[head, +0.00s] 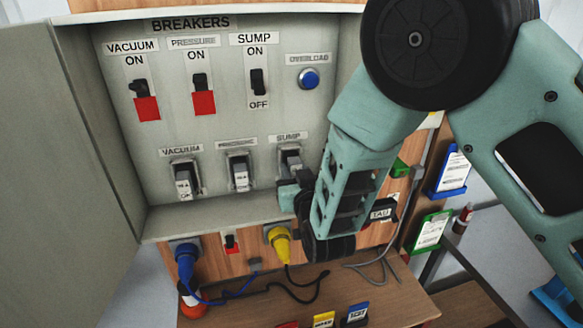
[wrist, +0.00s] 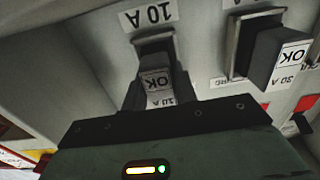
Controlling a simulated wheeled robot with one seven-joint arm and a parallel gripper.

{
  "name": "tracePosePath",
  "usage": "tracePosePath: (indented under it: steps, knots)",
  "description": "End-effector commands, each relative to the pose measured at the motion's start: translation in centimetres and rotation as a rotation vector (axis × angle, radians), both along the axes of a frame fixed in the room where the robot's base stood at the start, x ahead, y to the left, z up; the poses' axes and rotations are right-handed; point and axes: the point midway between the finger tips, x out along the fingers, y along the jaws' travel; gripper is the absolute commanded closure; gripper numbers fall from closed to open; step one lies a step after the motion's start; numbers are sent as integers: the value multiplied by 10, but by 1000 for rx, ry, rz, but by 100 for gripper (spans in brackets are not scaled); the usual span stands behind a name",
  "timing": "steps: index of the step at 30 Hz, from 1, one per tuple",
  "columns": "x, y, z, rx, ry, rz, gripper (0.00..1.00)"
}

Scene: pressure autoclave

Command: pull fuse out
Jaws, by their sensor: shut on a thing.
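The sump fuse (head: 291,160) is a dark block in the bottom row of the breaker box, under the SUMP label. My gripper (head: 292,190) reaches it from below and right and partly hides it. In the wrist view, my gripper (wrist: 155,98) is shut on this fuse (wrist: 157,82), which carries an OK label and a 10 A mark. The fuse appears to be still at its holder (wrist: 153,42); I cannot tell how deep it sits. The pressure fuse (head: 240,172) and the vacuum fuse (head: 185,181) sit in their holders to the left.
Vacuum, pressure and sump breaker switches and a blue overload button (head: 309,78) are above. The open box door (head: 65,165) stands at left. Blue (head: 186,262) and yellow (head: 280,245) plugs with cables are below the box. A neighbouring 30 A fuse (wrist: 277,58) is close to my gripper.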

Motion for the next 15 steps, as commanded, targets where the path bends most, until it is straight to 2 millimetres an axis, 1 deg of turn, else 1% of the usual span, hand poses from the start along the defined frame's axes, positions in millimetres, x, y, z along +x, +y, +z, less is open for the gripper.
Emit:
tracePosePath:
  steps: [5,15]
  knots:
    - [-10,-2,-1,1,-1,1,100]
    - [-35,-10,-1,1,-1,1,100]
